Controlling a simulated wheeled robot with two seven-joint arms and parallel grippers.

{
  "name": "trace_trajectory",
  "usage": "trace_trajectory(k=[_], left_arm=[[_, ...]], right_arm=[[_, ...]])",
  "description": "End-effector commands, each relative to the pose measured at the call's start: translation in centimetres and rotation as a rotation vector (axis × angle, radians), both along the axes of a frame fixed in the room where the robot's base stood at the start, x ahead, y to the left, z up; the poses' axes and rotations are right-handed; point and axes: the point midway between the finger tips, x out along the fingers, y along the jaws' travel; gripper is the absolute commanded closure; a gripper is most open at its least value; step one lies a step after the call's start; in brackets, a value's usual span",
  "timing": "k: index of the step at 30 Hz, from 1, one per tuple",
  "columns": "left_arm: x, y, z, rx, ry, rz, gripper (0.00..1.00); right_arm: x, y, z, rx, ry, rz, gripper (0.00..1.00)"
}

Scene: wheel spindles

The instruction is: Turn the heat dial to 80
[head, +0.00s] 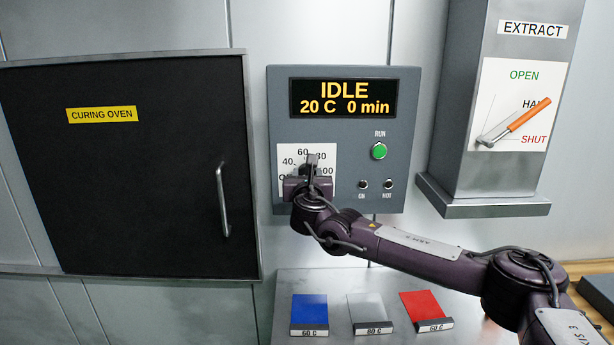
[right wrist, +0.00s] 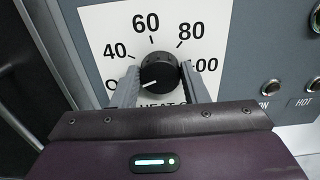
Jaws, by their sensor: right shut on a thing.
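The black heat dial (right wrist: 159,72) sits on a white scale plate (right wrist: 100,25) marked 40, 60, 80 and a partly hidden 100. My right gripper (right wrist: 160,82) is shut on the dial, one finger on each side. The dial's white pointer line points left and slightly down, toward a mostly hidden "O" mark below 40. In the head view my right gripper (head: 309,180) covers most of the dial. The oven display (head: 343,98) reads IDLE, 20 C, 0 min. My left gripper is not in view.
A green RUN button (head: 379,151) and ON and HOT lamps (head: 388,184) are right of the dial. The curing oven door (head: 140,200) is shut at left. An extract lever (head: 520,116) is at right. Blue (head: 309,310), grey (head: 369,308) and red (head: 422,305) cards lie below.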

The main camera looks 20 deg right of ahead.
Motion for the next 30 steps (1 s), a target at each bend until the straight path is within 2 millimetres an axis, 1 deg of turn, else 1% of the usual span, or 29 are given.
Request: trace_trajectory(k=[5, 11, 21, 30], left_arm=[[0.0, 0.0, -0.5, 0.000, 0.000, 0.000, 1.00], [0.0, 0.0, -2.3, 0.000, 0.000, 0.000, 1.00], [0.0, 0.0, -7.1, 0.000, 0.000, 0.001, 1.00], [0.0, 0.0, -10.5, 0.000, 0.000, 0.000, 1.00]], right_arm=[[0.0, -0.1, -0.2, 0.019, -0.006, -0.001, 0.82], [0.0, -0.1, -0.5, 0.098, -0.028, -0.001, 0.82], [0.0, -0.2, -0.8, 0.372, -0.107, -0.001, 0.82], [-0.1, -0.3, -0.7, 0.647, -0.186, -0.001, 0.82]])
